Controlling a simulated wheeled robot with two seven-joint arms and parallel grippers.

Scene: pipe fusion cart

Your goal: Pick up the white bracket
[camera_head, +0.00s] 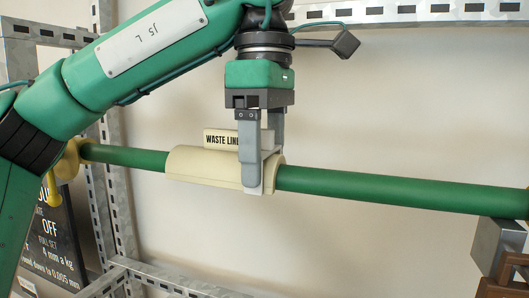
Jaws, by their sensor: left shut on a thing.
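A cream-white bracket (205,166), shaped like a half sleeve, lies along the green pipe (400,190). A tag reading "WASTE LINE" (220,139) stands up from its top; its right end is hidden behind a finger. My left gripper (262,172) comes down from above near the bracket's right end. Its grey fingers are shut on the bracket, one in front and one behind. The lower part of the rear finger is hidden. The bracket sits against the pipe, and I cannot tell if there is a gap. My right gripper is not in view.
A yellow fitting (66,165) is at the pipe's left end. A grey metal block (495,243) and brown parts (508,280) are at the lower right. A perforated metal frame (118,215) and a dark sign (52,245) stand at left. The wall below the pipe is clear.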

